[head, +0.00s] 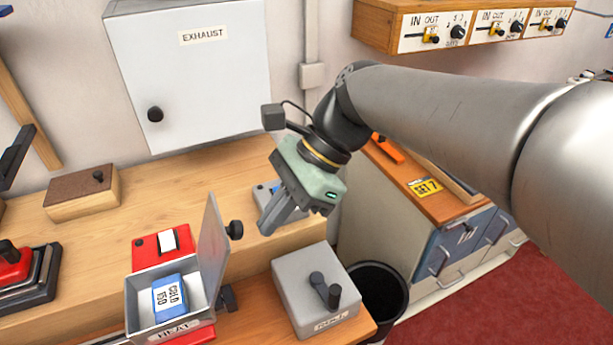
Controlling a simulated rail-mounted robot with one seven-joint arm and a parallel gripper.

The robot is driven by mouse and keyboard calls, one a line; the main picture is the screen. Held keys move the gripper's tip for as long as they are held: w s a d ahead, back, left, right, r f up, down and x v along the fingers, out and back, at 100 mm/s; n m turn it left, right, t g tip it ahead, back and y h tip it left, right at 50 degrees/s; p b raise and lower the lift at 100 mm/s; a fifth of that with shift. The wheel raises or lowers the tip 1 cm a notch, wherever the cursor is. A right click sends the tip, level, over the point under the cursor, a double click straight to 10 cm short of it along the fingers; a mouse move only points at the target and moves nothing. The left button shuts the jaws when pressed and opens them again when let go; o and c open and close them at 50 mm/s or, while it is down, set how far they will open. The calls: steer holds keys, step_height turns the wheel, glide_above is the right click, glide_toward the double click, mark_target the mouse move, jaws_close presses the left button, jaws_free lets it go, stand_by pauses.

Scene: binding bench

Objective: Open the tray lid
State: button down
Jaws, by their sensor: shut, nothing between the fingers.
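The grey metal tray (132,301) stands on the wooden bench at the lower left, with a label on its front. Its lid (212,250) stands upright along the tray's right side, so the tray is open. A black knob (235,230) sticks out from the lid's right face. A blue and white packet (169,298) lies inside the tray. My gripper (267,226) is shut and empty, pointing down to the right of the lid and its knob. A gap shows between the fingertips and the knob in this view.
A grey box with a dark handle (300,297) sits right of the tray. A red block (146,250) is behind the tray, and a small grey device (262,192) is behind my fingers. A black bin (385,285) stands at the bench's right end.

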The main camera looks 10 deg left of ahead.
mark_target(237, 222)
steer(key=shift+s+a+r, duration=0.5)
steer(key=shift+s+a, duration=0.15)
steer(key=shift+a, duration=0.05)
steer(key=a+r+p, duration=0.1)
steer(key=p, duration=0.1)
steer(key=s+r+t+h+p, duration=0.1)
steer(key=p, duration=0.1)
steer(key=shift+s+a+r+p, duration=0.15)
steer(key=shift+a+p, duration=0.2)
